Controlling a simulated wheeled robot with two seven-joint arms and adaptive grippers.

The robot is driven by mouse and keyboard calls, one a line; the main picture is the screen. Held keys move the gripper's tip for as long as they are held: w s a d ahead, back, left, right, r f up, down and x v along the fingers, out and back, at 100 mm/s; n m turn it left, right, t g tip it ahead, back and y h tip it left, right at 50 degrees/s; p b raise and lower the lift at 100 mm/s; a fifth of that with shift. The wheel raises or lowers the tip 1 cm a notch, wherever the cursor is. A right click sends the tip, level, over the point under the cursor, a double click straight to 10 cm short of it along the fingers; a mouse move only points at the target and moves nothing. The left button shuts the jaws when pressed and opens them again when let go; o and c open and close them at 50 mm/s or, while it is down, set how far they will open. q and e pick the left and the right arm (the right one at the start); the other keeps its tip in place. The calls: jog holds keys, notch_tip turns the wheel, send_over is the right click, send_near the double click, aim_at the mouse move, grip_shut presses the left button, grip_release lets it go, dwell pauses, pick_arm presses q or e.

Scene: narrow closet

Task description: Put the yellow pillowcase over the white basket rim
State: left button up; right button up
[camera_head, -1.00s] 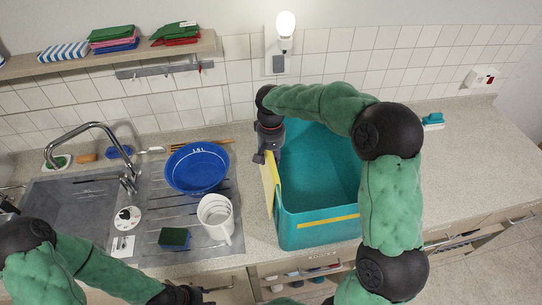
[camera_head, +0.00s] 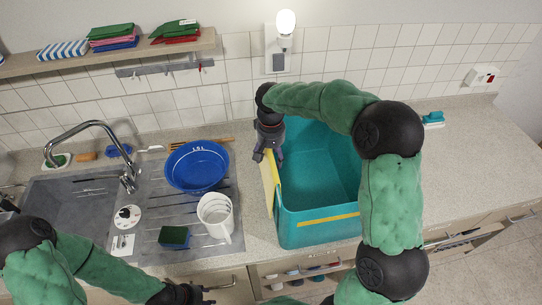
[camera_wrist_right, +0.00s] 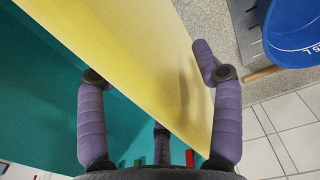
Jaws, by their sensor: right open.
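The yellow cloth (camera_head: 271,182) hangs over the left rim of a teal bin (camera_head: 300,237); I see no white basket. In the right wrist view the cloth (camera_wrist_right: 150,60) is a flat sheet crossing diagonally, with the teal bin wall (camera_wrist_right: 40,110) to its left.
A yellow strip (camera_head: 328,219) runs along the bin's front wall. Left of the bin stand a white jug (camera_head: 215,217), a blue bowl (camera_head: 197,166), a green sponge (camera_head: 174,237) and the sink (camera_head: 70,205). The counter right of the bin (camera_head: 460,165) is mostly clear.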

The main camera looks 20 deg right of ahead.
notch_tip(320, 180, up, 12)
jog(key=shift+f, duration=0.15)
